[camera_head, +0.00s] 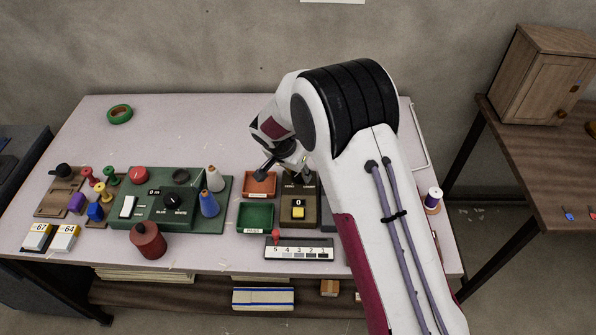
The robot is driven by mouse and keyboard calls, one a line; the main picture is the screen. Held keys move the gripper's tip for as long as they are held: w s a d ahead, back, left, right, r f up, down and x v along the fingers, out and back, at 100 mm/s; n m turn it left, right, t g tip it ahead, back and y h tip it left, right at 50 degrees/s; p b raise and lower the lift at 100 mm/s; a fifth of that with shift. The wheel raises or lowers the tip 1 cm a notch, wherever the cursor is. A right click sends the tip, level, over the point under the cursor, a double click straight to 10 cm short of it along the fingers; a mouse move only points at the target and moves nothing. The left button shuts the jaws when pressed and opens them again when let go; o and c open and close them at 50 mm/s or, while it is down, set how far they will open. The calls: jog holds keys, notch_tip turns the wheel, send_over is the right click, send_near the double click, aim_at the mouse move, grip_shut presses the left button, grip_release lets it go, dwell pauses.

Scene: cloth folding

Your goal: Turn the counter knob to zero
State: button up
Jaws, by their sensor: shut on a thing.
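The counter (312,213) is a dark brown box on the table, just right of the middle. Its small white window appears to read 0, above a yellow block (298,213). My gripper (284,172) points down at the back of the counter, beside the red tray. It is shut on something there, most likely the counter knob. The knob itself is hidden by the gripper and arm, so its angle cannot be seen. My white and black arm covers the area right of the counter.
A red tray (259,184) and a green tray (256,217) stand left of the counter. A numbered slider strip (299,254) lies in front. A green panel (125,190) with cones and a dial is further left. The table's back left is mostly clear.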

jog(key=o, duration=1.1)
jog(key=shift+r, duration=0.15)
jog(key=shift+s+a+r, duration=0.15)
jog(key=shift+s+r, duration=0.1)
jog(key=shift+r, duration=0.3)
jog(key=v, duration=1)
jog(key=shift+r, duration=0.2)
jog(key=shift+s+a, duration=0.1)
jog(key=shift+s, duration=0.05)
